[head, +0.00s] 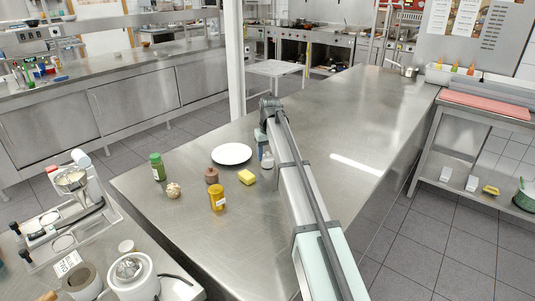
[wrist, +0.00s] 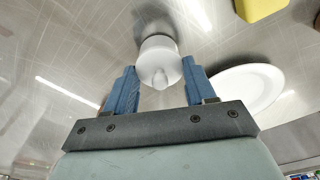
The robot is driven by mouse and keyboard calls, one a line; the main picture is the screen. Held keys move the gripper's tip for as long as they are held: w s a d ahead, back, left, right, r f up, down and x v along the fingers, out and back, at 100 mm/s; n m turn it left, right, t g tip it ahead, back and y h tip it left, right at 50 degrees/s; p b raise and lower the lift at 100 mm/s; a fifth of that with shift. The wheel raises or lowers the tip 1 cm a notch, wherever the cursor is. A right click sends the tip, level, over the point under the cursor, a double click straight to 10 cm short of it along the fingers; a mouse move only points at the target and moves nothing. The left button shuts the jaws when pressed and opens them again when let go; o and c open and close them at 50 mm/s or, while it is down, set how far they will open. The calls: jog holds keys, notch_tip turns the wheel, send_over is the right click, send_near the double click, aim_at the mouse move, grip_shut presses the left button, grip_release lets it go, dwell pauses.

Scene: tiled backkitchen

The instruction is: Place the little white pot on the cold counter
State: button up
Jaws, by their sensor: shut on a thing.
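The little white pot (wrist: 160,62) is between the blue fingers of my gripper (wrist: 161,80) in the wrist view, and the gripper is shut on it. In the head view the pot (head: 267,160) shows as a small white shape beside my arm, partly hidden by it. My gripper (head: 263,147) is over the middle steel counter (head: 330,120), just right of the white plate. I cannot tell whether the pot touches the counter. No counter in view is labelled as cold; a long steel counter with sliding doors (head: 130,105) stands at the left.
A white plate (head: 231,154), yellow block (head: 247,177), yellow jar (head: 217,198), brown pot (head: 211,175), green jar (head: 157,167) and pale round item (head: 173,190) stand left of my gripper. A white post (head: 235,70) rises behind. The counter's far right part is mostly clear.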

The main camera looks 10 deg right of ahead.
aim_at(269, 159)
jog(key=shift+f, duration=0.15)
jog(key=o, duration=1.5)
jog(key=shift+c, duration=0.2)
notch_tip(269, 159, up, 12)
jog(key=s, duration=0.1)
jog(key=shift+s+d, duration=0.15)
jog(key=shift+s, duration=0.05)
